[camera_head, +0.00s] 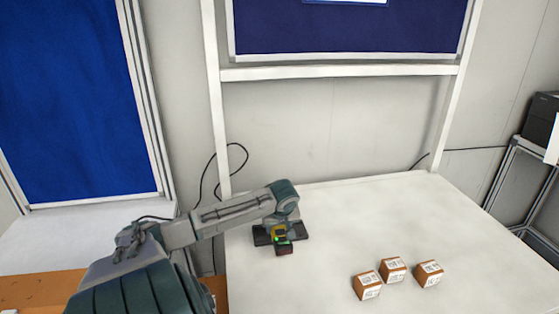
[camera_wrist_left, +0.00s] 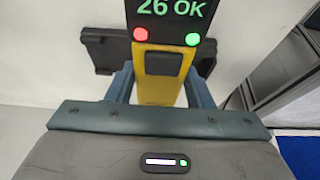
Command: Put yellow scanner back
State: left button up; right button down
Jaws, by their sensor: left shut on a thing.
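The yellow scanner (camera_head: 278,233) is at the left part of the white table, below my left wrist. In the left wrist view the yellow scanner (camera_wrist_left: 158,90) has a dark display reading "26 OK", with a red and a green light under it. My left gripper (camera_wrist_left: 160,85) is shut on it, one blue-grey finger on each side. A black holder (camera_head: 261,239) sits at the same spot, and the black holder (camera_wrist_left: 104,52) shows behind the scanner in the wrist view. I cannot tell whether scanner and holder touch. My right gripper is not in view.
Three small brown boxes with white labels, including the left one (camera_head: 367,285), stand at the front right of the white table (camera_head: 350,215). The table between them and the holder is clear. A white frame and wall (camera_head: 310,120) rise behind. A dark device (camera_head: 541,125) stands at far right.

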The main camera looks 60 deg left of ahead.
pick_arm(q)
jog(key=w+a+p, duration=0.1)
jog(key=w+a, duration=0.3)
jog(key=a, duration=0.1)
jog(key=shift+w+a+f+p, duration=0.2)
jog(key=shift+a+p, duration=0.05)
jog(key=shift+p, duration=0.15)
notch_tip(320, 180, down, 3)
jog(key=shift+f+p, duration=0.2)
jog(key=shift+p, duration=0.8)
jog(key=shift+s+f, duration=0.1)
jog(key=shift+f, duration=0.05)
jog(key=o, duration=0.9)
jog(key=shift+f, duration=0.1)
jog(key=shift+c, duration=0.2)
jog(key=b+v, duration=0.4)
jog(key=v, duration=0.7)
jog(key=shift+d, duration=0.1)
jog(key=shift+d+r, duration=0.2)
jog(key=shift+r, duration=0.4)
